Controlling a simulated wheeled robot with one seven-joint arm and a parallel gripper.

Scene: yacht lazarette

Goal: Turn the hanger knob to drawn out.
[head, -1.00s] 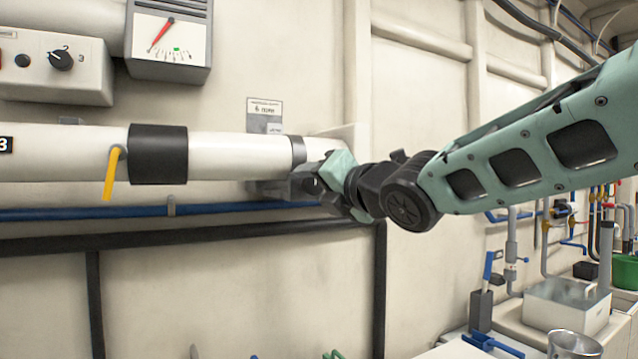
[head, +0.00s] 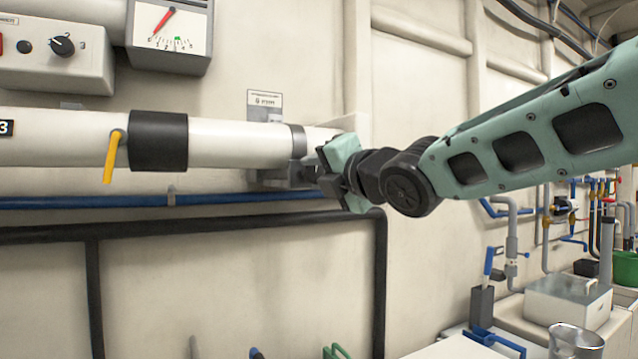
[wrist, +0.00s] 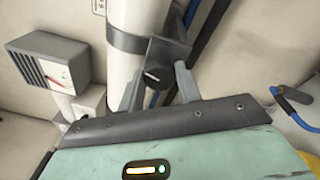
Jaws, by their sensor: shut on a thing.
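The hanger knob (wrist: 157,76) is a small dark round knob with a white pointer line, seen in the wrist view on a dark bracket (wrist: 168,52) beside a white pipe. My gripper (wrist: 160,82) is shut on it, with one grey finger on each side. The pointer line lies slanted across the knob face in the wrist view. In the head view my gripper (head: 324,172) reaches in from the right to the pipe's right end, and it hides the knob there. A small label plate (head: 264,104) is on the wall above; its text is too small to read surely.
The white pipe (head: 235,143) runs left, with a black sleeve and a yellow lever (head: 112,158). A gauge box (head: 170,38) and a control box (head: 50,55) hang above it. A blue pipe (head: 90,202) and a black pipe (head: 200,225) run below.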

